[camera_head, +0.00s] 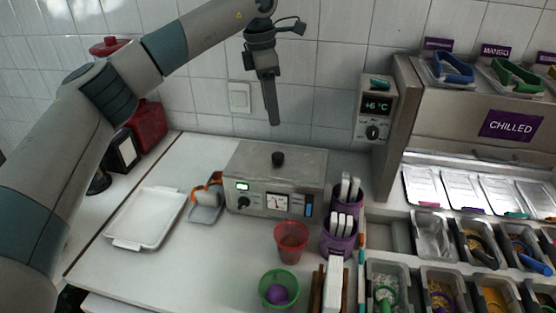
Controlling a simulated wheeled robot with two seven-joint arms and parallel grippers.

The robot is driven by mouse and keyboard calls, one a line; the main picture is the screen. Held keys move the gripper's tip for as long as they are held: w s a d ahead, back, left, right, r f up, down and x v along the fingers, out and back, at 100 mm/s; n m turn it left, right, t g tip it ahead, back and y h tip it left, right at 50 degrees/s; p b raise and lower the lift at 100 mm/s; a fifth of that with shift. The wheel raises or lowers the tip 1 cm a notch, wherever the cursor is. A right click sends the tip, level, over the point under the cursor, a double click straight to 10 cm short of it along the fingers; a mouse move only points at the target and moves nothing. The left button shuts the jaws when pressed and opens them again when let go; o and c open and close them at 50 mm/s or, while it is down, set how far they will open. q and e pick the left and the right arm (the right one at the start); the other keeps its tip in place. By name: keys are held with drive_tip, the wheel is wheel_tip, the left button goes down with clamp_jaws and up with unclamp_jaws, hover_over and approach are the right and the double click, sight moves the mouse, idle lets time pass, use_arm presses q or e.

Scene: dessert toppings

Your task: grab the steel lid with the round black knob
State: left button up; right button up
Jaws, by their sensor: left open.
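The steel lid (255,165) lies flat on top of a steel appliance box, with its round black knob (278,158) standing up near the middle. My left gripper (273,121) hangs above and slightly behind the knob in the picture, fingers pointing down, apart from the lid. It is open and empty; its fingers overlap in this view, so the gap between them is hard to see. My right gripper is not in view.
The steel box (259,203) has dials and a lit display. A white tray (144,218) lies left, and purple cutlery cups (337,238), a red cup (291,242) and a green bowl (279,288) stand to the right and front. The chilled topping counter (460,158) fills the right.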

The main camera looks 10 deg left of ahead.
sight(277, 154)
use_arm(q)
drive_tip(key=f+p, duration=0.1)
drive_tip(key=f, duration=0.4)
drive_tip(key=f+p, duration=0.1)
drive_tip(key=f, duration=0.1)
drive_tip(key=shift+w+d+f+p, duration=0.15)
drive_tip(key=shift+d+p, duration=0.2)
drive_tip(key=shift+d, duration=0.05)
drive_tip(key=shift+f, duration=0.55)
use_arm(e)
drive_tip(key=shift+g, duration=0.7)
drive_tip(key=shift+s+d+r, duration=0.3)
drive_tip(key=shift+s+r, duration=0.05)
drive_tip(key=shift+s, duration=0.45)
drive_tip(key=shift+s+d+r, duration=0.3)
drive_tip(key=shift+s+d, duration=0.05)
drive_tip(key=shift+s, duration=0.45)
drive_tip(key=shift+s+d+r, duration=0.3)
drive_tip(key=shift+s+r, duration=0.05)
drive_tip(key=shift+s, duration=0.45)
